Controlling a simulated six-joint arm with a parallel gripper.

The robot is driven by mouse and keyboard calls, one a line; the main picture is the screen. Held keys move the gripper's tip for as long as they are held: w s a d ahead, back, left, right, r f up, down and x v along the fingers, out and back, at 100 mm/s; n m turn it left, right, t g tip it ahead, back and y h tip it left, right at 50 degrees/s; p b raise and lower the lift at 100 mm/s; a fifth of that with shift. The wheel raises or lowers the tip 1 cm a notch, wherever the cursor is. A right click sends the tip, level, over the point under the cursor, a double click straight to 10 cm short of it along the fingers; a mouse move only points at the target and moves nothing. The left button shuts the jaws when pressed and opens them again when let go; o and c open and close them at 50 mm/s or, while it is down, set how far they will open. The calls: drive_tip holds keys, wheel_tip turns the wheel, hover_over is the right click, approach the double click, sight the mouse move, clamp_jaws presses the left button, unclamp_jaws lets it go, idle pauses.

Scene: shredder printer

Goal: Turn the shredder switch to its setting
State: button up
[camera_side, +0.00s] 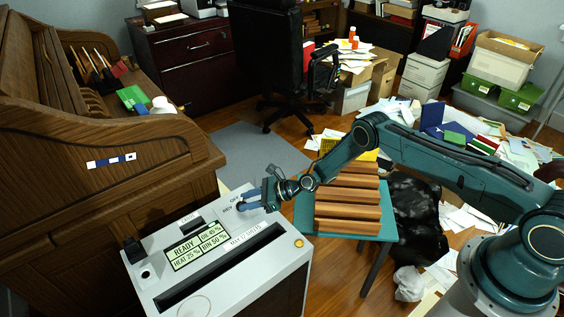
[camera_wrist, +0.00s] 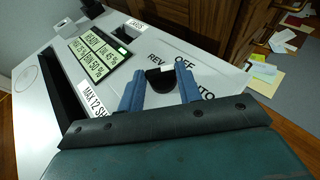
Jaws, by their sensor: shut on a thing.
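The shredder (camera_side: 215,262) is a light grey box at the lower middle of the side view. Its top carries a display, a long dark paper slot and labels including "REV" and "OFF". In the wrist view the switch is a black knob (camera_wrist: 160,78) with a pale mark, among the labels "REV", "OFF" and a partly covered one ending in "TO". My gripper (camera_side: 246,203) is at the shredder's far right corner, over the switch. In the wrist view the blue fingers of my gripper (camera_wrist: 160,92) are on both sides of the knob, shut on it. The knob is mostly hidden in the side view.
The display (camera_wrist: 97,55) reads "READY". A wooden roll-top desk (camera_side: 150,170) stands close behind the shredder at left. A teal stool (camera_side: 380,225) with a brown ridged stack stands at right. Papers and a black bag (camera_side: 415,210) litter the floor.

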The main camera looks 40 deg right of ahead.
drive_tip(key=shift+w+d+n+g+y, duration=0.15)
drive_tip(key=shift+n+g+y, duration=0.3)
drive_tip(key=shift+n+g, duration=0.4)
drive_tip(key=shift+w+n+g+y, duration=0.1)
drive_tip(key=shift+n+g+y, duration=0.35)
drive_tip(key=shift+n+g, duration=0.4)
drive_tip(key=o, duration=1)
drive_tip(key=shift+d, duration=0.2)
drive_tip(key=shift+v, duration=6.75)
drive_tip(key=shift+c, duration=0.4)
